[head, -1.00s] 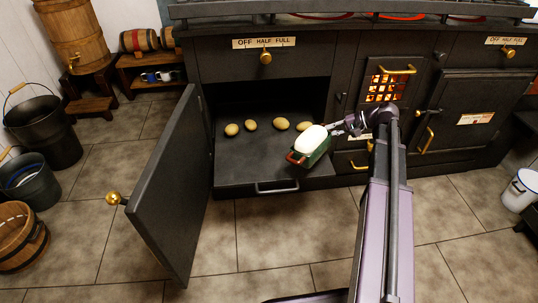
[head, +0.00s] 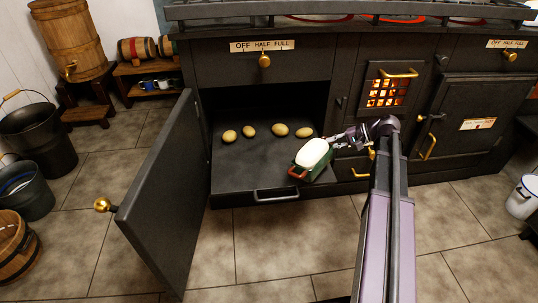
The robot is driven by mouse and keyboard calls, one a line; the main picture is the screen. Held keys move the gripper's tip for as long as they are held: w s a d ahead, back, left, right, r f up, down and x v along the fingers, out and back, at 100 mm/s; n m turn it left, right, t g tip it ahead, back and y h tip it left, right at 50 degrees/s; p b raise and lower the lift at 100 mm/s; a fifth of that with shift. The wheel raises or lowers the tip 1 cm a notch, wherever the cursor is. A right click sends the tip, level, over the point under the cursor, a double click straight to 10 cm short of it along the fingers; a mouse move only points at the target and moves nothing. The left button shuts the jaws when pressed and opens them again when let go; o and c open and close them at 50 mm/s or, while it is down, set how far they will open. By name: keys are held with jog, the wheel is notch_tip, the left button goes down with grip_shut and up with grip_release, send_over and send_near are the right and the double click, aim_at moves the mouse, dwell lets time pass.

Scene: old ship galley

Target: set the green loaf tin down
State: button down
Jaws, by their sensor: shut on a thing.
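The green loaf tin (head: 322,171) holds a pale, rounded loaf of dough (head: 312,152) and has a reddish-brown handle at its near end. My gripper (head: 335,146) is shut on the far right end of the tin; its fingertips are small and partly hidden. The tin is at the right front of the pulled-out oven shelf (head: 250,178), by the shelf's right edge. I cannot tell whether its base touches the shelf.
Several potato-like lumps (head: 280,130) lie in a row further back on the shelf. The open oven door (head: 160,200) stands to the left. A lit firebox grate (head: 387,93) is to the right. The shelf's middle and front left are clear.

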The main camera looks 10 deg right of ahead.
notch_tip(320, 180, up, 12)
jog(key=p, duration=1.1)
jog(key=shift+f, duration=0.15)
jog(key=shift+d, duration=0.1)
